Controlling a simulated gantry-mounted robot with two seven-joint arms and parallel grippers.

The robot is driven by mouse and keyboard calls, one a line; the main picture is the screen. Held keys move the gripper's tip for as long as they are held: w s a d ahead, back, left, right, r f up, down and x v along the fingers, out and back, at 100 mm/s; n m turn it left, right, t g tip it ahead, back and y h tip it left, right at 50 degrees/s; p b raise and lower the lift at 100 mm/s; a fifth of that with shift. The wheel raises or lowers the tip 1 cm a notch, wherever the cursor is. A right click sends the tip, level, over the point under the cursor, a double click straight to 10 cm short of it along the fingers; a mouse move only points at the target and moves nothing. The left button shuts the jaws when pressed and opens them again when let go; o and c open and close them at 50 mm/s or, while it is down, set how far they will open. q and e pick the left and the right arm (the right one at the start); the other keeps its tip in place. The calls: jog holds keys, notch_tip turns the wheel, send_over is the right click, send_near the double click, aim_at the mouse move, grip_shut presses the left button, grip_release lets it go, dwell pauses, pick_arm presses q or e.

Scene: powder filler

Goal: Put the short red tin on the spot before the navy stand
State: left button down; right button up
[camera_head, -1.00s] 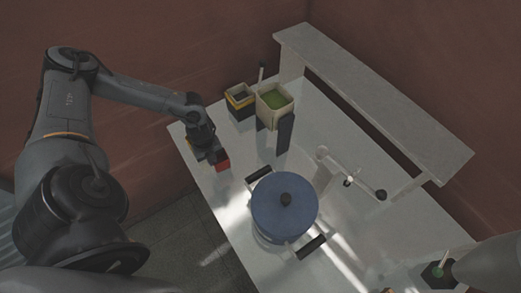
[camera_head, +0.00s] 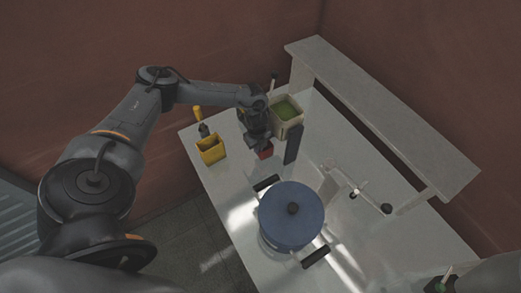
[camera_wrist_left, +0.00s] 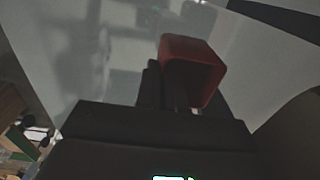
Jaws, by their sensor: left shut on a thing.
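The short red tin (camera_head: 266,153) is between the fingers of my left gripper (camera_head: 262,145), which is shut on it. In the left wrist view the red tin (camera_wrist_left: 193,62) sticks out beyond the dark fingers, its square end showing. In the head view the tin is low over the white table, just left of a dark upright panel (camera_head: 293,145), which may be the navy stand. I cannot tell whether the tin touches the table. The spot before the stand cannot be made out.
A cream box with green contents (camera_head: 288,111) stands behind the panel. A yellow box (camera_head: 211,151) stands left of my gripper. A blue lidded pot (camera_head: 291,214) with dark handles stands in front. A raised grey shelf (camera_head: 380,115) runs along the back.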

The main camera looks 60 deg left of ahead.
aim_at(264, 149)
pick_arm(q)
jog(key=shift+w, duration=0.55)
jog(key=shift+f, duration=0.1)
notch_tip(264, 149, down, 3)
jog(key=shift+r+p, duration=0.1)
jog(key=shift+p, duration=0.25)
jog(key=shift+f, duration=0.25)
jog(key=shift+f, duration=0.1)
jog(key=c, duration=1.3)
grip_release()
jog(key=shift+o, duration=0.2)
